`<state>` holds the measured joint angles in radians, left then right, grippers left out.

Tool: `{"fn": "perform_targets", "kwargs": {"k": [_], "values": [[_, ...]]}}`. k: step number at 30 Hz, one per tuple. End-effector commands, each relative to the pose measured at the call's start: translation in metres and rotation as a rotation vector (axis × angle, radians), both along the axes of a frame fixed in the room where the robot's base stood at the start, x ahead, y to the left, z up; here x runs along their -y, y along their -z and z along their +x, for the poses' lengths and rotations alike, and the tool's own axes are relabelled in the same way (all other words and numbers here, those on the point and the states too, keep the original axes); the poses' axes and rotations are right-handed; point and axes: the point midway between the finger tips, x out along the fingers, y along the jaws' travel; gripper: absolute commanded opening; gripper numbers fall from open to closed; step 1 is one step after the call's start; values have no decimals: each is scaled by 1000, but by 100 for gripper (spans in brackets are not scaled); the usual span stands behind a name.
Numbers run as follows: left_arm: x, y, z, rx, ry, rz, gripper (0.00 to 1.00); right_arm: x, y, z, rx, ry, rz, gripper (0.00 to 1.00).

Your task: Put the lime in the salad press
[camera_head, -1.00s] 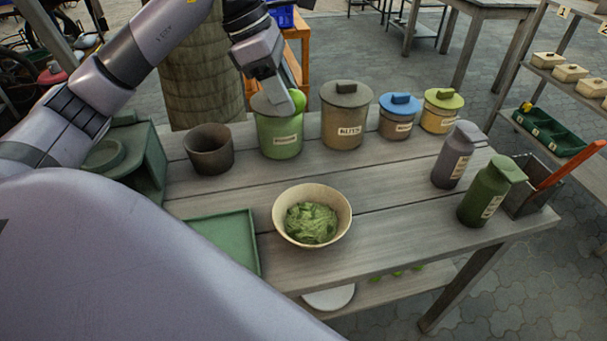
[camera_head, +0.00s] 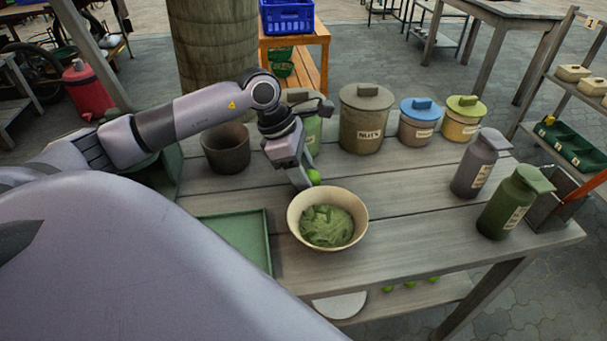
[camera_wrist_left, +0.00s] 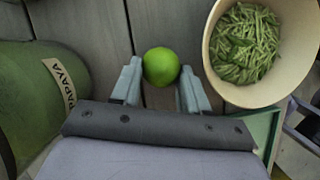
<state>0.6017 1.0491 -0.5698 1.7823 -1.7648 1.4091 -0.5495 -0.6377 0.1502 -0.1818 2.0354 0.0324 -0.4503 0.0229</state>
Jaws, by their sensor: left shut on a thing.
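The lime (camera_head: 314,177) is a small bright green ball held in my left gripper (camera_head: 307,183). In the left wrist view the lime (camera_wrist_left: 161,66) sits between the two fingertips. The gripper holds it above the table, just behind and left of a cream bowl (camera_head: 296,221) of shredded green salad. That bowl (camera_wrist_left: 216,74) is to the right of the lime in the left wrist view. No thing is clearly marked as the salad press. A green frame with a ring stood at the table's left end earlier; my arm mostly hides it now. My right gripper is not in view.
A dark empty pot (camera_head: 226,150) stands left of the gripper. Lidded jars, including one marked NUTS (camera_head: 366,120), line the back. Two bottles (camera_head: 480,165) stand at the right. A green tray (camera_head: 235,238) lies left of the bowl. The table right of the bowl is clear.

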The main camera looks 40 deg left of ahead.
Motion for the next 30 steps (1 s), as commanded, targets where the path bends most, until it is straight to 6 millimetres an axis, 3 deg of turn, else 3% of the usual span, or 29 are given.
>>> {"fn": "perform_targets", "kwargs": {"k": [2, 12, 13, 14, 25, 30], "values": [[0, 8, -1, -2, -1, 0, 10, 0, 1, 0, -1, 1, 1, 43], [0, 12, 0, 1, 0, 0, 10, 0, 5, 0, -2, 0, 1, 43], [0, 12, 0, 1, 0, 0, 48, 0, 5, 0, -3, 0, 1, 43], [0, 11, 0, 1, 0, 0, 55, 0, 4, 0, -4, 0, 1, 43], [0, 7, 0, 1, 0, 0, 55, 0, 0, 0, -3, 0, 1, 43], [-9, -15, -4, 5, -2, 3, 55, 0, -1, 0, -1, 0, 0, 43]]}}
